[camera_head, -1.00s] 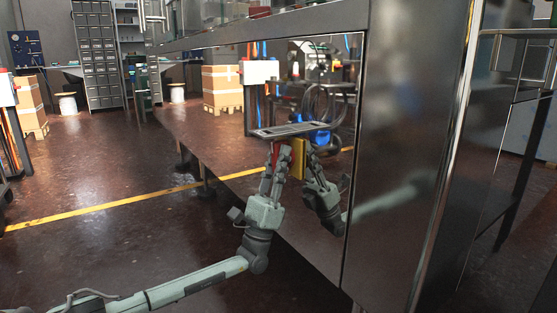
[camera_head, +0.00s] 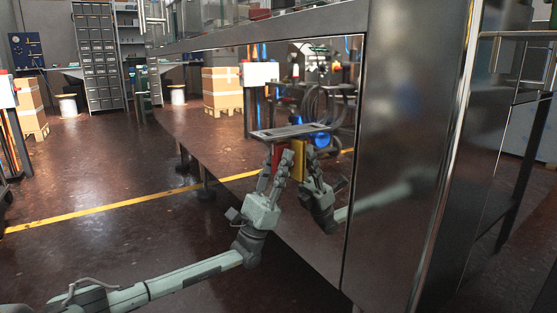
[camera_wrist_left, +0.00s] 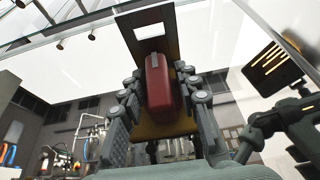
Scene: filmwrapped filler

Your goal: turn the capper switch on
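The capper switch has a red handle (camera_head: 277,153) on a yellow base (camera_head: 299,153), under a flat grey plate (camera_head: 290,131) at the machine's shiny side panel. In the left wrist view the red handle (camera_wrist_left: 161,86) stands upright in the middle, with the yellow base (camera_wrist_left: 165,127) behind it. My left gripper (camera_head: 275,167) is open at the switch, with one finger on each side of the handle. Whether a finger touches the handle I cannot tell. My right gripper is not in view.
The machine's shiny side panel (camera_head: 235,165) mirrors my arm and the room. A dark metal cabinet side (camera_head: 405,130) stands to the right. Open floor (camera_head: 100,235) with a yellow line lies to the left. Cardboard boxes (camera_head: 29,94) stand farther back.

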